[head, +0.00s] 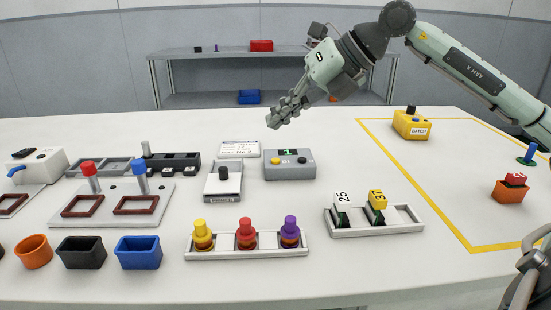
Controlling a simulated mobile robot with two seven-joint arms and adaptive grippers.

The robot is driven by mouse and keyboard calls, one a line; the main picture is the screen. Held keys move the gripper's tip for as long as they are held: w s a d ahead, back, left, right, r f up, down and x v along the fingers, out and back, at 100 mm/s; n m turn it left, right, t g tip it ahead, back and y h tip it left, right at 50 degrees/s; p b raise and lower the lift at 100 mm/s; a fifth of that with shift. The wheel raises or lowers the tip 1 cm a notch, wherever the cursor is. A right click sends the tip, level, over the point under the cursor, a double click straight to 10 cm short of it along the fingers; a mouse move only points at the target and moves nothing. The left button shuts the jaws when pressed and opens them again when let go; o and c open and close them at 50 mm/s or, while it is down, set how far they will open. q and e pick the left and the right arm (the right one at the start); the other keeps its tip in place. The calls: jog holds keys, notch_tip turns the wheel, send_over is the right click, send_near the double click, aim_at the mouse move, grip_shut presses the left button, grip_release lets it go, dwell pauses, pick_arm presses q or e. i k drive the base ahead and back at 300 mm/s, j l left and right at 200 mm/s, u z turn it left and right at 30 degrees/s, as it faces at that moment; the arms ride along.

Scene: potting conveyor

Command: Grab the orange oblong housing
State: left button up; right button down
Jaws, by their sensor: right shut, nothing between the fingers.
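An orange oblong housing (508,192) stands upright at the right of the table, inside the yellow outline. A small red-topped piece (515,179) sits in its opening or just behind it; I cannot tell which. My right gripper (275,119) hangs above the back middle of the table, far to the left of the housing. Its fingers are together with nothing between them.
A round orange cup (33,252), a black bin (81,254) and a blue bin (138,254) stand front left. A white tray (247,252) holds coloured pegs; another (375,232) holds numbered pieces. A yellow box (411,126) stands back right. The outlined area's middle is clear.

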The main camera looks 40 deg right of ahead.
aim_at(503, 195)
jog(key=k+j, duration=1.2)
jog(key=k, duration=0.05)
